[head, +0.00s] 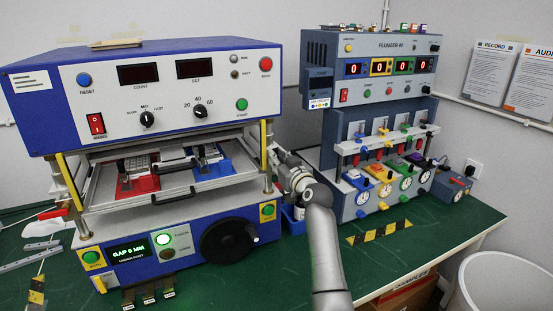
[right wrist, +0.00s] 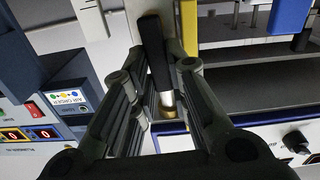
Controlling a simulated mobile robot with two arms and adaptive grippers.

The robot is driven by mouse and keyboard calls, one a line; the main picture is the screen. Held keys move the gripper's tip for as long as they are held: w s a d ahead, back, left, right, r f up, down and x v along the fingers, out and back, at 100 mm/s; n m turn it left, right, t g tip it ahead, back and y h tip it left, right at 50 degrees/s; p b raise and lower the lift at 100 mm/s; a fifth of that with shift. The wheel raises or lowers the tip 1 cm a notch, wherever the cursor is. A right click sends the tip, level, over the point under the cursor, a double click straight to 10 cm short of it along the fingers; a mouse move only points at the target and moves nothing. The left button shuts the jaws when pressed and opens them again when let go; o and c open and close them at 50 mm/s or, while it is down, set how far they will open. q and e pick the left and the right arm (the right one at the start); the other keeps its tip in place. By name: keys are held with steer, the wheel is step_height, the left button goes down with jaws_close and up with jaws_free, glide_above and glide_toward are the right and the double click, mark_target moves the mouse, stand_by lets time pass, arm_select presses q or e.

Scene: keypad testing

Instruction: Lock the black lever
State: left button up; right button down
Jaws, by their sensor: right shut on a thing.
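The black lever (right wrist: 152,52) shows in the right wrist view as a black grip on a short silver shaft with a brass-coloured base. My right gripper (right wrist: 158,40) has its fingers on both sides of the grip and is shut on it. In the head view my right gripper (head: 284,160) is at the right side of the blue and white press machine (head: 166,76), near its yellow post. There the gripper and wrist hide the lever. My left gripper is not in view.
The plunger tester (head: 385,48) stands close on the right, leaving a narrow gap with a blue bin (head: 294,222). A red and a blue fixture (head: 211,166) sit on the press tray. The green table (head: 400,262) is clear at front right, near striped tape (head: 379,233).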

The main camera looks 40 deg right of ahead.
steer(key=shift+d+m, duration=0.15)
steer(key=shift+m, duration=0.35)
steer(key=c, duration=1.4)
jaws_free()
steer(key=shift+s, duration=0.1)
steer(key=v, duration=1.2)
steer(key=shift+f, duration=0.1)
